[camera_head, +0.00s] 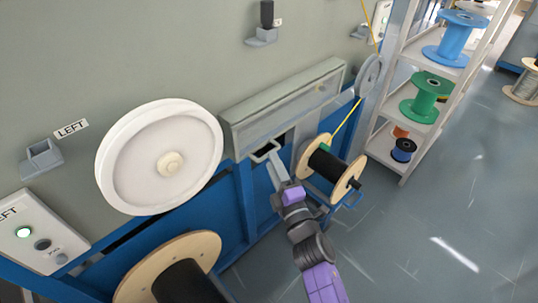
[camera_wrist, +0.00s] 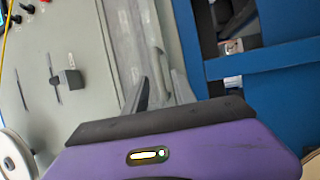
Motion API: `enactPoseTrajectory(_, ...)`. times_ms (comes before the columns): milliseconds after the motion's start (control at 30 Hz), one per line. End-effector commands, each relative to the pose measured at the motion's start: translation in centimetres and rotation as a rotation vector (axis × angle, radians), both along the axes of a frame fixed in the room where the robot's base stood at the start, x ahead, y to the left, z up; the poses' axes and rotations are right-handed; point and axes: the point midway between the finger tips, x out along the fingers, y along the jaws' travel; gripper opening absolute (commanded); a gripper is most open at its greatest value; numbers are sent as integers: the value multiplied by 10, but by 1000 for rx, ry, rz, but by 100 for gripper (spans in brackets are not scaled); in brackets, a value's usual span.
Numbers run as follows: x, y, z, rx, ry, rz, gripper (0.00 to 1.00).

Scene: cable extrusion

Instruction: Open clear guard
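The clear guard (camera_head: 285,108) is a long see-through box on the grey machine wall, right of the large white wheel. It appears lowered over its opening. Its pale handle (camera_head: 262,153) sticks out at the lower left end. My gripper (camera_head: 273,162) is at this handle, reaching up from below. In the wrist view, the guard (camera_wrist: 128,40) runs up the picture and the handle (camera_wrist: 158,62) lies in line with the gap between my fingers (camera_wrist: 158,85). The fingers stand apart; I see no clear contact with the handle.
A large white wheel (camera_head: 160,155) is left of the guard. A spool of black cable (camera_head: 328,167) is close right of my arm, with a yellow cable (camera_head: 348,118) above it. A shelf of spools (camera_head: 402,108) stands right. Floor at lower right is clear.

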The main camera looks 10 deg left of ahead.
Motion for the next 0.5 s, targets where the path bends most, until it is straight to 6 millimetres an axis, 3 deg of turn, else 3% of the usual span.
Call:
enactPoseTrajectory(200,26,15,4,0,0,0,32)
enactPoseTrajectory(500,37,20,6,1,2,-2,32)
